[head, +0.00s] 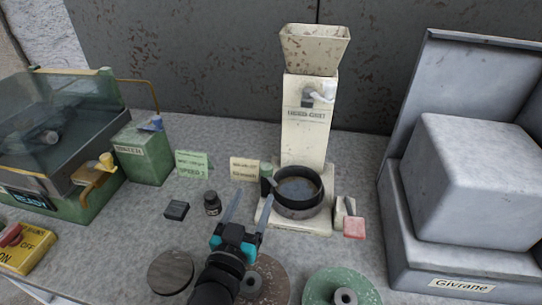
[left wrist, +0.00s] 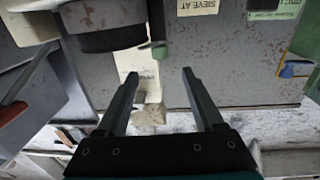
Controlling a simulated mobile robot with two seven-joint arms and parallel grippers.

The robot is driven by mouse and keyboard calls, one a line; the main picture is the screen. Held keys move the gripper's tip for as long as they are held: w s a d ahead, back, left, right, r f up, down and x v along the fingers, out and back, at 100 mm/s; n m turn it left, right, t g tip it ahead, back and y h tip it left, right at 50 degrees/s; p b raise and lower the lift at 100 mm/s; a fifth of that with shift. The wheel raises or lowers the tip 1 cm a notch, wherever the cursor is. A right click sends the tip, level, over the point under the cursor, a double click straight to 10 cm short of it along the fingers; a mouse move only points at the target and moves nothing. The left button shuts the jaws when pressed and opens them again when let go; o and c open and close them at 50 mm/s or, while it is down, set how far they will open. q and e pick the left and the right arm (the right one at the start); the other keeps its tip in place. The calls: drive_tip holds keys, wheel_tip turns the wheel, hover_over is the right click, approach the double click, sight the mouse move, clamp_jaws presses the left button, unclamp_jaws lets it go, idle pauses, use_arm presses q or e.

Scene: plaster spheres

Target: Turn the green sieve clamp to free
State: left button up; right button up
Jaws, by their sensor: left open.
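The sieve (head: 298,210), a dark round ring with a grey-blue inside, sits on the pale base of a tall cream machine (head: 305,135). A small dark green upright part (head: 266,172), which looks like the sieve clamp, stands against the ring's left side. Its turn position is too small to read. My left gripper (head: 250,198) is open and empty, its fingers pointing towards the clamp from the front left, apart from it. In the left wrist view the open fingers (left wrist: 160,76) have nothing between them. My right gripper is out of view.
Cards (head: 244,169) and a small dark jar (head: 212,203) stand left of the sieve. A red-tipped part (head: 354,227) is at its right. Round discs (head: 342,288) lie in front. A green machine (head: 75,150) is at left, a grey block (head: 470,180) at right.

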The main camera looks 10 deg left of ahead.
sight(268, 164)
use_arm(q)
drive_tip(key=w, duration=0.4)
drive_tip(key=w+b, duration=0.1)
drive_tip(key=w, duration=0.4)
drive_tip(key=w+d, duration=0.1)
drive_tip(key=w, duration=0.4)
drive_tip(key=shift+w+b, duration=0.15)
drive_tip(key=shift+b, duration=0.2)
clamp_jaws()
